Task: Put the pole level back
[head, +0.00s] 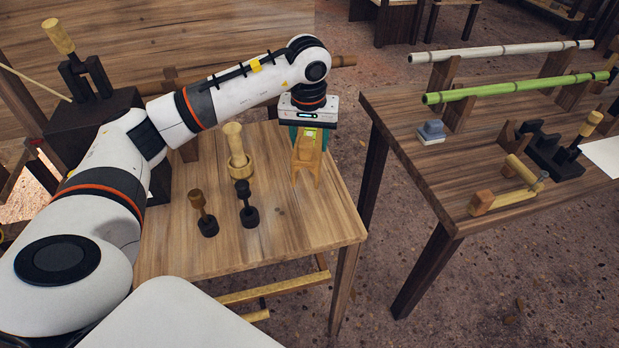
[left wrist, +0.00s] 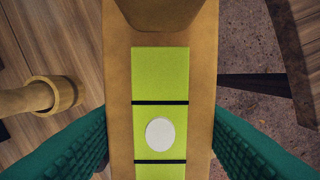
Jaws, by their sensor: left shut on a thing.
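The pole level is a wooden block (head: 305,168) with two splayed legs, near the right edge of the small wooden table (head: 300,228). In the left wrist view its wooden body (left wrist: 118,75) fills the middle, with a bright green vial (left wrist: 160,75) with two black lines and a white bubble (left wrist: 160,134). My left gripper (head: 308,140) points down and is shut on the pole level, with teal fingers on both sides. I cannot tell if the legs touch the tabletop. My right gripper is out of view.
On the small table stand a pale wooden pestle in a cup (head: 236,150) and two dark-based tools (head: 203,215) (head: 246,205). A second table (head: 410,150) to the right holds a green pole (head: 510,88), a white pole (head: 500,51) and a clamp (head: 508,187). Floor shows between the tables.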

